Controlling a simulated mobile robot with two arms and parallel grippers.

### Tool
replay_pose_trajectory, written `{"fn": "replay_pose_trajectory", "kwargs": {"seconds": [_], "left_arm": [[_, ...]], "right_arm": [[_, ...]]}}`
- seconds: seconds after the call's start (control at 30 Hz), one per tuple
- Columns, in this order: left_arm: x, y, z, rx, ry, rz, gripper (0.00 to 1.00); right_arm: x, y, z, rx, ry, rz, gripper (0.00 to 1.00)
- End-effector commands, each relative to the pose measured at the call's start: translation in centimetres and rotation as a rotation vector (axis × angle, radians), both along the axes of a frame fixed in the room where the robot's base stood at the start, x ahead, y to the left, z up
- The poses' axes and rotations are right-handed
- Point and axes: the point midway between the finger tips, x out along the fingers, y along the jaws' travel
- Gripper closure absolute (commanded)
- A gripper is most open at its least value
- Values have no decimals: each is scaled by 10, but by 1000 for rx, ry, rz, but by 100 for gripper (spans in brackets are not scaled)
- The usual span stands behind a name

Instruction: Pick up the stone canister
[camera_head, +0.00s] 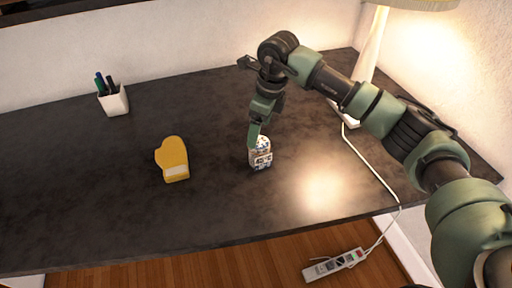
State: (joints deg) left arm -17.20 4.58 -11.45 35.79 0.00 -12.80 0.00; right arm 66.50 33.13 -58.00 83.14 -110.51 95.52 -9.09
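A small pale object with a blue and dark pattern (262,158) stands on the dark desk; it is the only thing here that could be the stone canister. My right gripper (256,142) points down from above onto it, with a green finger at its upper left side. The finger overlaps the top of the object in the picture, and the other finger is hidden. I cannot tell whether the gripper is closed on it. My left gripper is not in view.
The dark desk (80,190) has a yellow oven mitt (172,157) left of the patterned object and a white pen cup (113,101) at the back left. A lamp (372,45) stands at the back right. Its cord runs to a power strip (335,264) on the wooden floor.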

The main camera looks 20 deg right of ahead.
Motion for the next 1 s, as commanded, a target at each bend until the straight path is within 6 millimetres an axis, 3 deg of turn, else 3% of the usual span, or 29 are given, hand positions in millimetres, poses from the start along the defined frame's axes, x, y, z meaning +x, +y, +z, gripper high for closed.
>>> {"fn": "replay_pose_trajectory", "kwargs": {"seconds": [0.03, 0.2, 0.53, 0.8, 1.0], "left_arm": [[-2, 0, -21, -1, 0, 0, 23], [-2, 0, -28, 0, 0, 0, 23], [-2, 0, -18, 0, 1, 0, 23], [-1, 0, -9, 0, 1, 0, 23], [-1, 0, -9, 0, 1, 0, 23]], "right_arm": [[-1, -4, -21, -21, 8, -1, 19], [-1, -5, -30, -22, 8, -1, 19], [-1, 1, -61, -19, 12, 0, 19], [-1, 6, -99, -18, 11, 0, 19], [0, 7, -105, -18, 8, 0, 19]]}}
